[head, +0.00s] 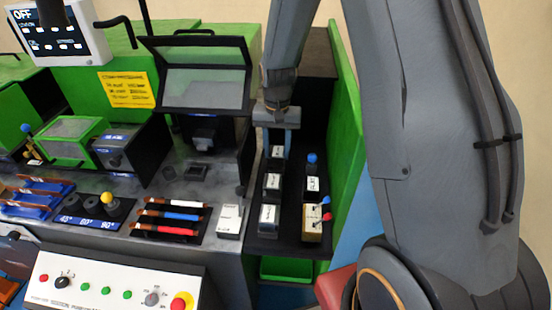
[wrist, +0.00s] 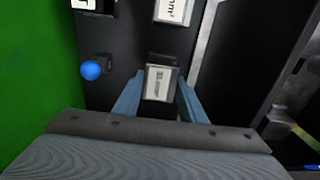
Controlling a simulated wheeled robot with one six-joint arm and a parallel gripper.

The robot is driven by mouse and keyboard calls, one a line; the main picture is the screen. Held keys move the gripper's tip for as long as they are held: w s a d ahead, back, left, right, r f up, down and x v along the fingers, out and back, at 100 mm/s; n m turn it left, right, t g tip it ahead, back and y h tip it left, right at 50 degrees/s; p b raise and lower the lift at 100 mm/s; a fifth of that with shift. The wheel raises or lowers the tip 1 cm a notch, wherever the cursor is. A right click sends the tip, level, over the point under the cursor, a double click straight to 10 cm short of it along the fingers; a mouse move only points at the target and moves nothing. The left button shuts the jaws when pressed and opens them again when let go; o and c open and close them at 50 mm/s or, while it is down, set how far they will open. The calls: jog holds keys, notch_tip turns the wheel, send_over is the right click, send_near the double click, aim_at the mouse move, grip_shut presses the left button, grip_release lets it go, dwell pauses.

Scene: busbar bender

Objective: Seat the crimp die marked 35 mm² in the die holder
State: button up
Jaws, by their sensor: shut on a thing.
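My gripper (wrist: 159,100) is shut on a dark block-shaped die (wrist: 158,82) with a white label, between its two blue fingers. The label's print is too blurred to read its size. In the head view my gripper (head: 277,140) points down at the back of the dark tray, and the held die's label (head: 277,152) shows just below it. I cannot tell whether the die still touches the tray. A press with a raised clear cover (head: 203,88) stands to the left, with a dark recess (head: 203,132) beneath. I cannot make out the die holder for certain.
The dark tray (head: 290,232) holds other labelled blocks, including ones at front left (head: 269,216) and right (head: 313,184). A blue knob (head: 312,158) stands nearby. A green wall (head: 345,140) bounds the right side.

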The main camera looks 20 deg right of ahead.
aim_at(277, 151)
jog(key=shift+r+p, duration=0.7)
jog(key=shift+r, duration=0.25)
jog(key=shift+r+p, duration=1.75)
jog(key=shift+r, duration=0.7)
